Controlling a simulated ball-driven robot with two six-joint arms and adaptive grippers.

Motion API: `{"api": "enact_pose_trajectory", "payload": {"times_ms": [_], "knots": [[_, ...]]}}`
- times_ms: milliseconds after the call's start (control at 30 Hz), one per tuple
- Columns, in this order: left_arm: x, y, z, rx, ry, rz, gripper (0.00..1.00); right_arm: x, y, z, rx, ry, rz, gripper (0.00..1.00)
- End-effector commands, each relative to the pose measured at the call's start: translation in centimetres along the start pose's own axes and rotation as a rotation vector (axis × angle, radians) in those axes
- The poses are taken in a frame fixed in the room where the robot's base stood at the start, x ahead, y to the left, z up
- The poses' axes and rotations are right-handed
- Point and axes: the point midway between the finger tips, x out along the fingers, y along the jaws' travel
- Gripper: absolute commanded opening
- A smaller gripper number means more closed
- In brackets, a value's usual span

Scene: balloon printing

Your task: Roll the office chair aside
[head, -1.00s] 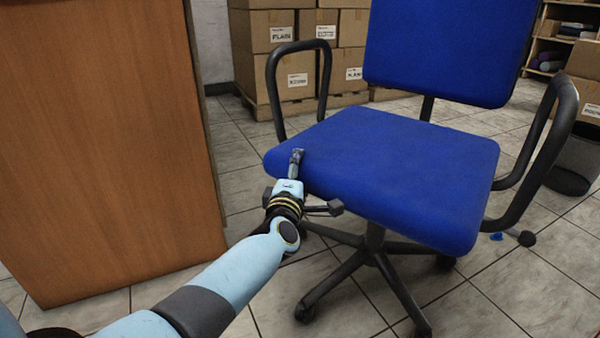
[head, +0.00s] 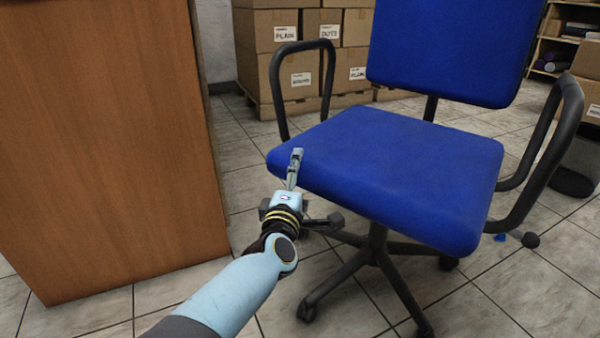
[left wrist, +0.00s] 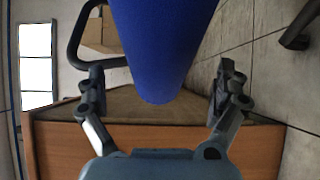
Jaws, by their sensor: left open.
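The office chair has a blue seat (head: 395,172), a blue backrest (head: 450,45), black armrests and a black wheeled base (head: 378,262). My left gripper (head: 295,160) is at the seat's front left corner in the head view. In the left wrist view the blue seat edge (left wrist: 155,50) lies between the two open fingers of the left gripper (left wrist: 160,90). A gap shows on both sides of the seat, so the fingers are not closed on it. My right gripper is not in view.
A wooden cabinet or desk side (head: 110,140) stands close on the left. Stacked cardboard boxes (head: 285,75) are behind the chair. A dark bin (head: 575,165) and shelves (head: 560,40) are at the right.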

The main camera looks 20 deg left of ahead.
Motion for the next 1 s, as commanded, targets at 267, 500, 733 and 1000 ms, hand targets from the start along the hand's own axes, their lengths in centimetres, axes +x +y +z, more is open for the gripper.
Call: {"api": "enact_pose_trajectory", "payload": {"times_ms": [267,500,733,1000], "knots": [[-5.9,-0.1,-0.1,-0.002,0.003,-0.002,1.0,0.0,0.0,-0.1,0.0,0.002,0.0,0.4],[-8.2,0.0,-0.1,-0.003,0.003,0.0,1.0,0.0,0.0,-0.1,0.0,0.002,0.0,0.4],[-8.4,0.0,-0.1,-0.002,0.003,0.0,1.0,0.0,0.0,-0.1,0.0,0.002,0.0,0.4],[-8.3,0.0,-0.1,-0.001,0.003,0.0,1.0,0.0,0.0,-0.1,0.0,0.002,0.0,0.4]]}}
